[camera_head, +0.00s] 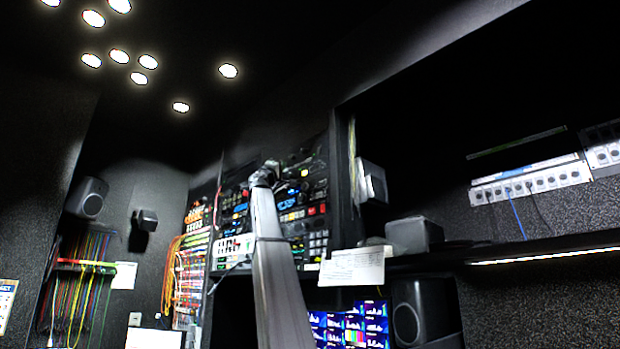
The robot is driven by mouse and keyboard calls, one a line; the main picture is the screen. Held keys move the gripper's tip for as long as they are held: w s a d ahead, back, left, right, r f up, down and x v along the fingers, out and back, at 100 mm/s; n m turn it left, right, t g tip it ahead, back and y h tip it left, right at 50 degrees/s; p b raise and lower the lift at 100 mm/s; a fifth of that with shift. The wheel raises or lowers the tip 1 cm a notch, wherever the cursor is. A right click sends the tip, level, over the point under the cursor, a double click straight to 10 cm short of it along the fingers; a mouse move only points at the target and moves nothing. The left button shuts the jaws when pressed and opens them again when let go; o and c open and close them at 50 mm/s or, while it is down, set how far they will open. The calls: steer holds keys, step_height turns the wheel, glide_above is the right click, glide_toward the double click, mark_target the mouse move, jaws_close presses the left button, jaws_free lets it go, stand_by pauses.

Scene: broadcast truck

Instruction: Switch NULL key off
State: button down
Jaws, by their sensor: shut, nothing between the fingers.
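The rack of equipment panels (318,206) stands in the middle of the view, with many small coloured and lit keys. No lettering is legible, so I cannot tell which key is the NULL key or whether it is on. My arm rises from the bottom across the front of the rack and hides part of it. My gripper (271,167) is at the arm's upper end, in front of the upper part of the panels, small and dark. It is shut with nothing held. I cannot tell whether it touches a key.
A white paper (352,268) hangs at the desk edge right of my arm. Speakers (414,234) stand on the shelf and below it (424,308). Lit monitors (350,325) sit below the rack. Coloured cables (80,290) hang at left.

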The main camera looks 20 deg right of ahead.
steer(key=shift+d, duration=0.1)
stand_by(0.3)
steer(key=w+d, duration=0.3)
steer(key=d, duration=0.5)
stand_by(0.3)
steer(key=shift+d, duration=0.1)
stand_by(1.8)
steer(key=shift+w+d, duration=0.15)
steer(key=shift+d, duration=0.2)
steer(key=shift+w+d, duration=0.15)
steer(key=shift+d, duration=0.15)
stand_by(0.7)
steer(key=shift+a, duration=0.1)
steer(key=shift+s+a, duration=0.3)
steer(key=shift+a, duration=0.3)
steer(key=shift+s+a, duration=0.3)
steer(key=shift+a, duration=0.5)
steer(key=shift+s+a, duration=0.25)
steer(key=shift+a, duration=0.5)
steer(key=shift+s+a, duration=0.3)
steer(key=shift+a, duration=0.5)
